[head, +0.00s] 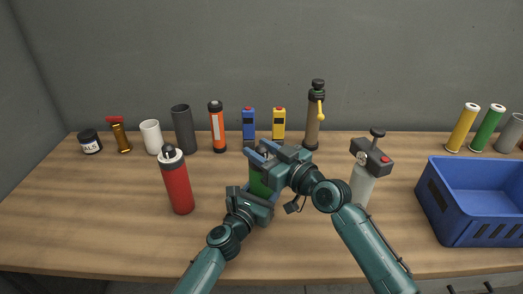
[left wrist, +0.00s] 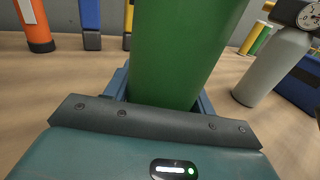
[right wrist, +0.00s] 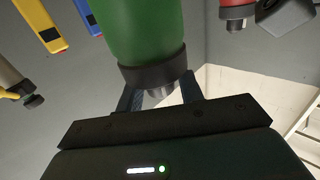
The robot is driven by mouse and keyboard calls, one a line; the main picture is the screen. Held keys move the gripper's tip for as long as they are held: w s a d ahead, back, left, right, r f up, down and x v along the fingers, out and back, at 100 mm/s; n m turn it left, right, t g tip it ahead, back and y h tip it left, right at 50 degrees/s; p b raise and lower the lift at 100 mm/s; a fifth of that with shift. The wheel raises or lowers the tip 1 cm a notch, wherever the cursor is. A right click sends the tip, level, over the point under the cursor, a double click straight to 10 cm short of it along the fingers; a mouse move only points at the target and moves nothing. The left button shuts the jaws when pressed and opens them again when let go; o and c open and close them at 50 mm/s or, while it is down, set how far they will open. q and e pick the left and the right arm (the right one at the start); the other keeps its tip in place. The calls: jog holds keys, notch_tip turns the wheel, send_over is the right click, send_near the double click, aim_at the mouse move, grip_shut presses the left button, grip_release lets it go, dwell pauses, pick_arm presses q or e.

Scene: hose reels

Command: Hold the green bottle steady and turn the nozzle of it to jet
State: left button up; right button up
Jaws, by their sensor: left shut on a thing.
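The green bottle (head: 258,183) stands upright near the middle of the table, mostly hidden by my grippers in the head view. My left gripper (head: 262,193) is shut on its body; the green body (left wrist: 185,50) fills the space between the fingers in the left wrist view. My right gripper (head: 265,152) is at the bottle's top. In the right wrist view its fingers stand apart on either side of the nozzle (right wrist: 160,90), below the dark collar (right wrist: 153,70), with gaps showing beside it. The nozzle's setting marks cannot be read.
A red bottle (head: 177,182) stands to the left, and a grey bottle with a gauge head (head: 362,185) close to the right. A blue crate (head: 478,225) is at the far right. Several tubes, canisters and a brown pump (head: 313,120) line the back. The table's front is mostly clear.

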jog(key=c, duration=0.6)
jog(key=shift+c, duration=0.2)
jog(key=shift+a, duration=0.1)
pick_arm(q)
jog(key=shift+o, duration=0.2)
pick_arm(e)
jog(key=shift+a+r+n+g+y, duration=0.1)
jog(key=shift+n+g+y, duration=0.4)
jog(key=shift+g, duration=0.1)
pick_arm(q)
jog(key=shift+c, duration=0.2)
pick_arm(e)
jog(key=shift+f+n+g+y, duration=0.25)
jog(key=shift+n+g+y, duration=0.3)
jog(key=shift+g, duration=0.25)
pick_arm(q)
jog(key=shift+s+d, duration=0.1)
pick_arm(e)
jog(key=n+g+y, duration=0.1)
jog(key=g, duration=0.1)
jog(key=n+g+y, duration=0.1)
jog(key=n+g, duration=0.1)
jog(key=shift+w+d, duration=0.15)
jog(key=shift+d, duration=0.05)
jog(key=shift+n+g+y, duration=0.55)
jog(key=shift+n+g, duration=0.5)
jog(key=shift+g, duration=0.45)
